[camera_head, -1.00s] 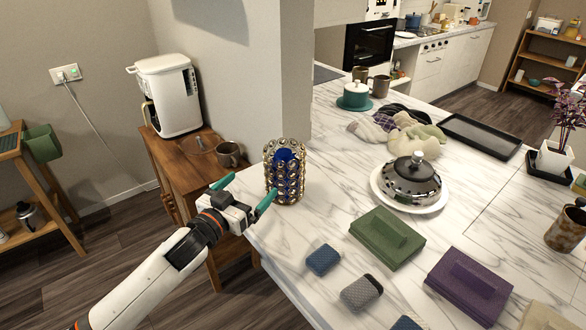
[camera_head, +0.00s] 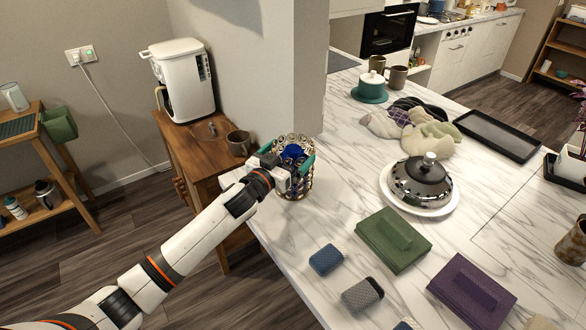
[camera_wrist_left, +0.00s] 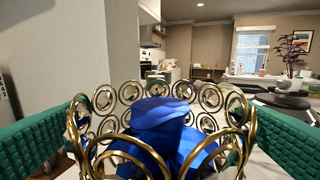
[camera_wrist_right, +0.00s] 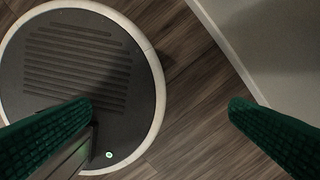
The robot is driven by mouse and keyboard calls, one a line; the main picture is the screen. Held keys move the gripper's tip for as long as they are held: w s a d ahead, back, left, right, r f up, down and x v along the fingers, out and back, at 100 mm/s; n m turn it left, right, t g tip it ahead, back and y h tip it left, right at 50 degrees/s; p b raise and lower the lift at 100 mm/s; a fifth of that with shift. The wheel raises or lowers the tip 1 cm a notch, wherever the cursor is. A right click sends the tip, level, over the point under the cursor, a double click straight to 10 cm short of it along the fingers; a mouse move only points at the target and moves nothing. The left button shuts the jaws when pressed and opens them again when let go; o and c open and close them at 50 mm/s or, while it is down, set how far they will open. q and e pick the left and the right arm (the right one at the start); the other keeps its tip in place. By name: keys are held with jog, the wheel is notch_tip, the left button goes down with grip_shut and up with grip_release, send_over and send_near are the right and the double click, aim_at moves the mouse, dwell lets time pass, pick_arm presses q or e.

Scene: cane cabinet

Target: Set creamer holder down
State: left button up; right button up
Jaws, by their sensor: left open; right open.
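The creamer holder (camera_head: 294,182) is a round gold basket of ring shapes with blue contents. It stands upright on the left edge of the white marble counter. My left gripper (camera_head: 289,168) is at it, with its green fingers apart on either side. In the left wrist view the holder (camera_wrist_left: 165,140) fills the lower middle between the two green fingers, and I cannot tell whether they touch it. My right gripper (camera_wrist_right: 160,115) shows only in its own wrist view, open and empty above the floor.
A green box (camera_head: 393,240), a purple box (camera_head: 470,290) and a domed silver dish (camera_head: 421,182) stand to the right on the counter. Small blue (camera_head: 326,260) and grey (camera_head: 362,294) pads lie in front. A wooden cabinet with a mug (camera_head: 238,143) stands left of the counter.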

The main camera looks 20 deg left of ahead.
pick_arm(q)
jog(key=shift+x, duration=1.2)
jog(key=shift+s, duration=0.1)
jog(key=c, duration=1.4)
jog(key=shift+r, duration=0.1)
jog(key=shift+c, duration=0.3)
